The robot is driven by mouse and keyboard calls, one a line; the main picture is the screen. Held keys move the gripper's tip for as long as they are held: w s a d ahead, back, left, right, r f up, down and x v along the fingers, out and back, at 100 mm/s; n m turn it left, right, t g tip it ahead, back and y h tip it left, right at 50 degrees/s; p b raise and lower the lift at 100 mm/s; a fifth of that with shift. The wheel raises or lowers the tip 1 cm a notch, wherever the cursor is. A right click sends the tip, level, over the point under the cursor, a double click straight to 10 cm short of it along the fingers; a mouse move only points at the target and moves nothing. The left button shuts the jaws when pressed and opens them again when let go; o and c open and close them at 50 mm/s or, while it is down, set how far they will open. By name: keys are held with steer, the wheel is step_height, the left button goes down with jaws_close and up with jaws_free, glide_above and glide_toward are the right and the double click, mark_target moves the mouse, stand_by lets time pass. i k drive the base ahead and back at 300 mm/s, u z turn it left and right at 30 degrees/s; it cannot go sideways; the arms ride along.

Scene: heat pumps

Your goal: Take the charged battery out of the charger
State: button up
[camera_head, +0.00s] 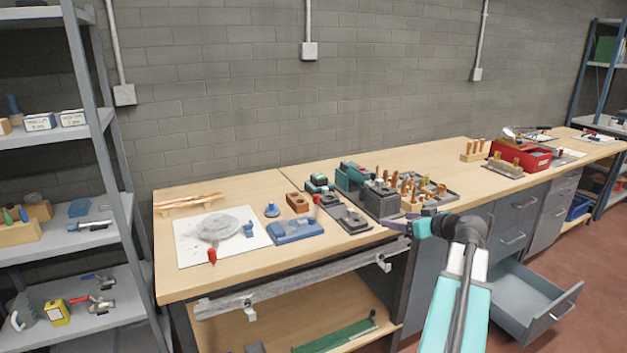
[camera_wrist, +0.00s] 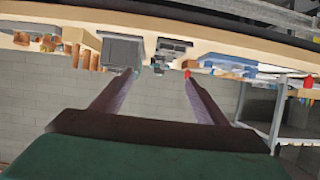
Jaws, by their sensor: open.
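A low dark-grey unit (camera_head: 345,217) that looks like the charger lies on the bench, left of a larger grey box (camera_head: 380,198). A small block sits on it; I cannot tell for sure that this is the battery. A second dark unit with a teal-topped block (camera_head: 318,182) stands behind it. My gripper (camera_head: 397,227) is at the bench's front edge, right of the low unit and apart from it. In the wrist view, which is upside down, my gripper (camera_wrist: 158,73) has its fingers spread with nothing between them. The low unit (camera_wrist: 173,46) shows beyond the fingertips.
Left on the bench are a blue device (camera_head: 296,231), a white sheet (camera_head: 190,248) with a grey part and a red-handled tool (camera_head: 212,256). Copper fittings (camera_head: 405,185) stand right of the grey box. An open drawer (camera_head: 520,300) juts out at lower right.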

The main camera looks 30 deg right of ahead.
mark_target(317, 179)
steer(key=i, duration=1.3)
